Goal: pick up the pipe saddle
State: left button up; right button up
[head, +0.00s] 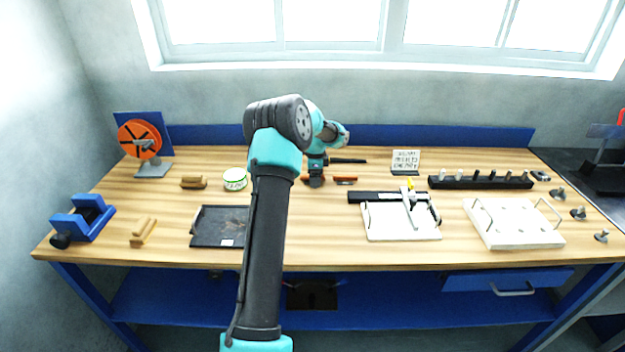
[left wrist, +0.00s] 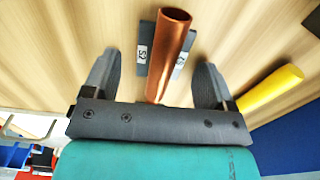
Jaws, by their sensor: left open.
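A grey block (left wrist: 145,62) with white labels, one reading S2, lies on the wooden bench under a copper pipe (left wrist: 172,50) in the left wrist view. This block looks like the pipe saddle, but the pipe covers its middle. My left gripper (left wrist: 155,85) is open, with one finger on each side of the pipe and block. No grip on either shows. In the head view my left gripper (head: 316,182) is low over the back middle of the bench. Orange-brown pieces (head: 345,180) show beside it; the block is not clear there.
A yellow rod (left wrist: 272,90) lies beside one finger in the left wrist view. A black rod (head: 348,161) lies behind the gripper. A black tray (head: 215,238), a white board (head: 400,235) and a black rack (head: 480,182) stand around. The bench front centre is clear.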

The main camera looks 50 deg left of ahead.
pick_arm(q)
jog(key=shift+c, duration=0.2)
jog(key=c, duration=1.1)
